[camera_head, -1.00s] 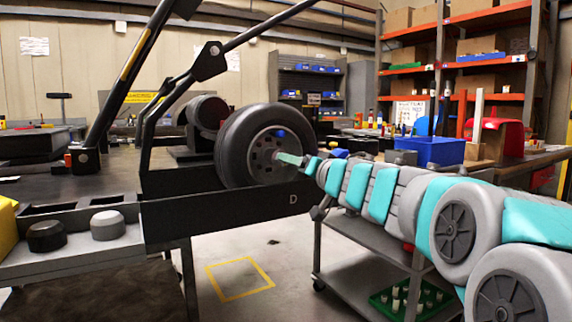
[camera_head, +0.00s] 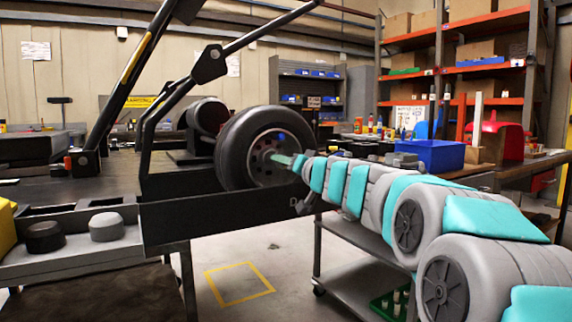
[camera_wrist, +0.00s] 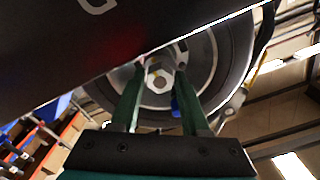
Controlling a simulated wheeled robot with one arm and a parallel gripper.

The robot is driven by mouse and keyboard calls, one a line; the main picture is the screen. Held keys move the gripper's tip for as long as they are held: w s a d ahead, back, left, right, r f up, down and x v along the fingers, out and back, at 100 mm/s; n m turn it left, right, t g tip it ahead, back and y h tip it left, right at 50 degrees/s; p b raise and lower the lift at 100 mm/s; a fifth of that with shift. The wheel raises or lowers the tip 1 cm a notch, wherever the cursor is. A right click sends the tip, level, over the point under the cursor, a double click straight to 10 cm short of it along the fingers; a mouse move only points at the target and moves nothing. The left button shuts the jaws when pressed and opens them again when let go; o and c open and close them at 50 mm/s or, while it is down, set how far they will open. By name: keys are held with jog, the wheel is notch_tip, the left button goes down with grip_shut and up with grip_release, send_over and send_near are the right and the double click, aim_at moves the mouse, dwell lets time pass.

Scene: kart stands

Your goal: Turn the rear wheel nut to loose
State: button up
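The rear wheel (camera_head: 230,152) is a black tyre with a grey metal rim, mounted on the kart on the stand; it also shows in the wrist view (camera_wrist: 208,62). The pale hex wheel nut (camera_wrist: 158,79) is at the hub's centre in the wrist view; in the head view my gripper hides it. My gripper (camera_head: 274,158) points at the hub from the right. In the wrist view its two green fingers (camera_wrist: 160,72) are apart, one on each side of the nut. I cannot tell whether they touch it. A blue mark (camera_head: 281,136) sits on the rim.
A dark side panel (camera_head: 220,215) marked D runs just below the wheel and covers the upper left of the wrist view. A grey cart (camera_head: 350,265) stands under my arm. A blue bin (camera_head: 434,154) is on the bench at right.

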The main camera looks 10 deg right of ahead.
grip_shut()
jog(key=shift+n+p, duration=0.35)
jog(key=shift+n, duration=0.05)
jog(key=shift+f+m+b, duration=0.1)
jog(key=shift+m+b, duration=3.25)
jog(key=shift+m, duration=13.05)
